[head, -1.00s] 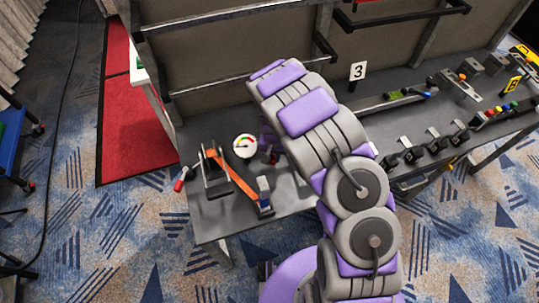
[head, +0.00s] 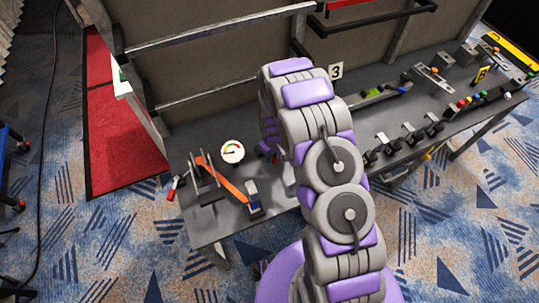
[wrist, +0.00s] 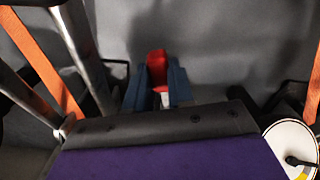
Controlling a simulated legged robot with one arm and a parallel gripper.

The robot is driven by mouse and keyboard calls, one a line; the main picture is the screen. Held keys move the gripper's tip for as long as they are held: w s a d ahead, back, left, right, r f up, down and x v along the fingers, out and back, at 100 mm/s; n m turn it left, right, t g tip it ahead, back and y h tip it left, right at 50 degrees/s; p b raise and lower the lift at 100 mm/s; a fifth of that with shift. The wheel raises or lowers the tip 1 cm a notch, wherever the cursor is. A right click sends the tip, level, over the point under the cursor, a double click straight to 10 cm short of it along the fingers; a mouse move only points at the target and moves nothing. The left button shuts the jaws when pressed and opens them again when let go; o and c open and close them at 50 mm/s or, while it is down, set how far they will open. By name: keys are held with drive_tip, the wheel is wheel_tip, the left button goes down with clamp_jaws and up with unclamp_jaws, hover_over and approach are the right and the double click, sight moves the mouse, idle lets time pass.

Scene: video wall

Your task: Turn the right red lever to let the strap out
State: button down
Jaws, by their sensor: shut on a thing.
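The right red lever (wrist: 157,66) shows in the wrist view between the dark blue fingers of my gripper (wrist: 157,90), which are shut on it. In the head view, my arm hides most of the gripper; a small red spot (head: 276,147) shows beside it, right of the gauge. An orange strap (head: 225,182) runs slantwise from a metal frame to a small block on the bench. In the wrist view, orange strap (wrist: 42,68) also shows at the left. Another red lever (head: 171,194) sticks out at the bench's left edge.
A round white gauge (head: 233,151) stands behind the strap; it also shows in the wrist view (wrist: 288,150). Metal posts (wrist: 82,60) stand left of my gripper. Several black clamps (head: 410,137) and a number 3 sign (head: 336,72) lie to the right.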

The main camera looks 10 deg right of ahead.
drive_tip(key=shift+w+d+n, duration=0.15)
drive_tip(key=shift+w+n, duration=0.05)
drive_tip(key=shift+n, duration=0.1)
idle(0.4)
drive_tip(key=c, duration=1)
unclamp_jaws()
drive_tip(key=shift+o, duration=0.2)
